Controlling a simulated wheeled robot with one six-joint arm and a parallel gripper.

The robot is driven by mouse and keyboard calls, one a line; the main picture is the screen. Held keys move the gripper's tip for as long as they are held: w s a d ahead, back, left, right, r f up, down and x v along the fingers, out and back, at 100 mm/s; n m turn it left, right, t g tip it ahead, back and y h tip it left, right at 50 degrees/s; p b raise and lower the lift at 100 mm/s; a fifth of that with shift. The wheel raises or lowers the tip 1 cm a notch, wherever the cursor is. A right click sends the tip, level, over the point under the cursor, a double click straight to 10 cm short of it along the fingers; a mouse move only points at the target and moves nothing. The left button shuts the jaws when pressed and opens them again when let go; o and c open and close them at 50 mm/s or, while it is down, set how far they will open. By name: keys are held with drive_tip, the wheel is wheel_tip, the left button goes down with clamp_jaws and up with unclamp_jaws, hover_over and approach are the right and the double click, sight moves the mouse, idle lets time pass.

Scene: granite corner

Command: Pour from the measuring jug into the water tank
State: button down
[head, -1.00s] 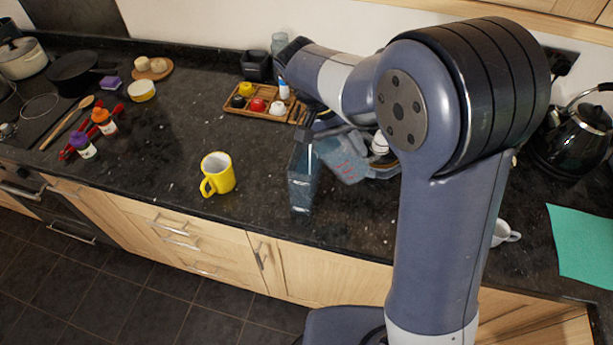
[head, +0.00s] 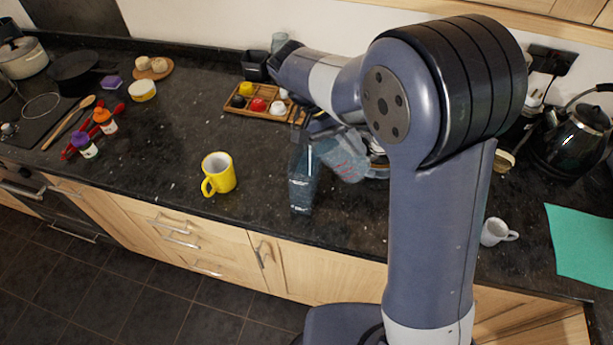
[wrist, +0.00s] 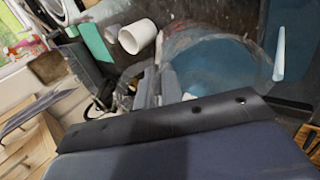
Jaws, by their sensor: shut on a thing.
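The measuring jug (head: 349,164) is clear with red markings and hangs tilted to the left above the worktop in the head view. My gripper (head: 328,131) is shut on it, partly hidden by my arm. The water tank (head: 302,183) is a tall, clear bluish box standing near the counter's front edge. The jug's mouth side is at the tank's top right; I cannot tell whether they touch or whether liquid is flowing. In the wrist view, the jug (wrist: 205,62) shows its wide clear wall, with blue beyond or inside it.
A yellow mug (head: 219,173) stands left of the tank. A wooden tray (head: 257,109) with small coloured items lies behind. A white mug (head: 495,232), a green sheet (head: 582,245) and a black kettle (head: 573,140) are at the right. The worktop between yellow mug and tank is clear.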

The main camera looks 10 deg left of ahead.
drive_tip(key=shift+r, duration=0.15)
drive_tip(key=shift+a+r+h, duration=0.1)
drive_tip(key=shift+h, duration=0.3)
idle(0.6)
drive_tip(key=shift+a+r+h, duration=0.15)
drive_tip(key=shift+r+h, duration=0.05)
drive_tip(key=shift+h, duration=0.2)
drive_tip(key=shift+r, duration=0.1)
idle(0.4)
drive_tip(key=shift+a+r+h, duration=0.15)
drive_tip(key=shift+h, duration=0.25)
drive_tip(key=shift+r, duration=0.1)
drive_tip(key=shift+a+r+g+h, duration=0.1)
drive_tip(key=shift+a+g+h, duration=0.05)
drive_tip(key=shift+g+h, duration=0.15)
